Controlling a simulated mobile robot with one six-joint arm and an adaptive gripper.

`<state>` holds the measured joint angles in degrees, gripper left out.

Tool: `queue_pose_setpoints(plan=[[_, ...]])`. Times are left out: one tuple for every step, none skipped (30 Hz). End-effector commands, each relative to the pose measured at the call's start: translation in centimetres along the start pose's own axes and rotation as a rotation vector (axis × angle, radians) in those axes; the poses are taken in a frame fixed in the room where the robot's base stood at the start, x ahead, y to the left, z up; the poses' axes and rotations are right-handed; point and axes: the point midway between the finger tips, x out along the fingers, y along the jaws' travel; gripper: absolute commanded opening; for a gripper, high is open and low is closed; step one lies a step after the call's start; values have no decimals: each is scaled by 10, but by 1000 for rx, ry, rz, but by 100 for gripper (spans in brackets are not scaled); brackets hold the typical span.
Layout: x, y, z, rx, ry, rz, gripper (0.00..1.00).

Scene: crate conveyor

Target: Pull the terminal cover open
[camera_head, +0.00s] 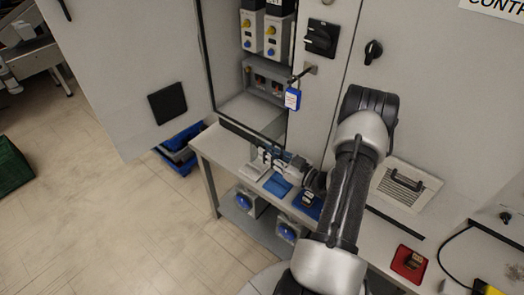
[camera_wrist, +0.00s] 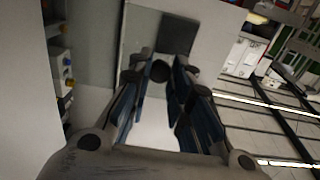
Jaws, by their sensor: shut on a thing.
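My gripper (camera_head: 277,158) is low in front of the open control cabinet, beside its bottom edge and above the bench. In the wrist view my gripper (camera_wrist: 166,72) has its two fingers close together, with a small dark part between the tips. The terminal cover cannot be made out clearly; the gripped part is small and mostly hidden by the fingers. Inside the cabinet, a grey terminal housing (camera_head: 265,78) sits below two yellow-and-blue units. How far the cover stands open cannot be told.
The large cabinet door (camera_head: 115,60) stands open at the left, with a black pad (camera_head: 167,103). A blue tag (camera_head: 292,98) hangs from the cabinet front. The bench (camera_head: 212,147) carries several small items. Blue bins (camera_head: 180,148) sit left of it.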

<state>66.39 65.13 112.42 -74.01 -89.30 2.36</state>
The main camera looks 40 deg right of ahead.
Motion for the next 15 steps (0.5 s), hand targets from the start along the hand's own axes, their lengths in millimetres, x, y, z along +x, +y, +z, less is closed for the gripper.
queue_pose_setpoints(plan=[[-2,2,-1,-2,2,-2,0],[-2,2,-1,-3,2,-4,0],[-3,2,-1,-3,2,-6,0],[-3,2,-1,-3,2,-7,0],[-3,2,-1,-2,2,-8,0],[-3,2,-1,-2,2,-9,0],[-3,2,-1,-2,2,-9,0],[-3,2,-1,-2,2,-9,0],[-3,2,-1,-2,2,-9,0],[-3,2,-1,-2,2,-8,0],[-3,2,-1,-2,2,-8,0],[-3,2,-1,-2,2,-8,0],[-3,2,-1,-2,2,-8,0],[-3,2,-1,-2,2,-8,19],[-3,2,-1,-2,2,-8,22]])
